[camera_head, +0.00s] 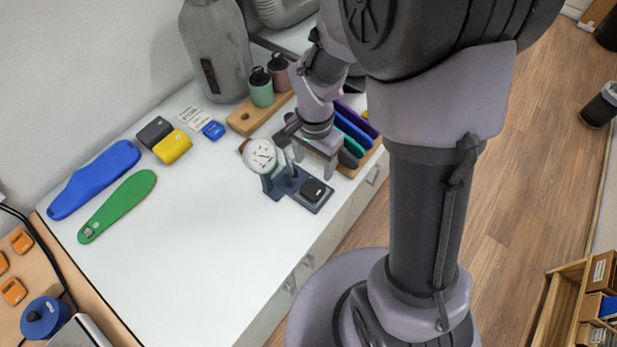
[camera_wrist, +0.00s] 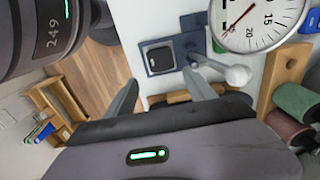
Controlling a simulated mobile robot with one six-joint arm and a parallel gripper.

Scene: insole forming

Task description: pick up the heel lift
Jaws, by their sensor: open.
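A small black block (camera_head: 313,188), which looks like the heel lift, lies on the blue-grey base of a dial gauge (camera_head: 261,156) near the table's front edge. In the wrist view the black block (camera_wrist: 160,57) sits flat on a square plate, just beyond the fingertips.
A rack of coloured pieces (camera_head: 352,130) stands close beside my gripper. A wooden block with bottles (camera_head: 260,114) is behind. Blue (camera_head: 96,180) and green (camera_head: 118,205) insoles, with dark grey (camera_head: 154,131) and yellow (camera_head: 172,147) blocks, lie left. The white tabletop's front middle (camera_head: 190,270) is clear.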

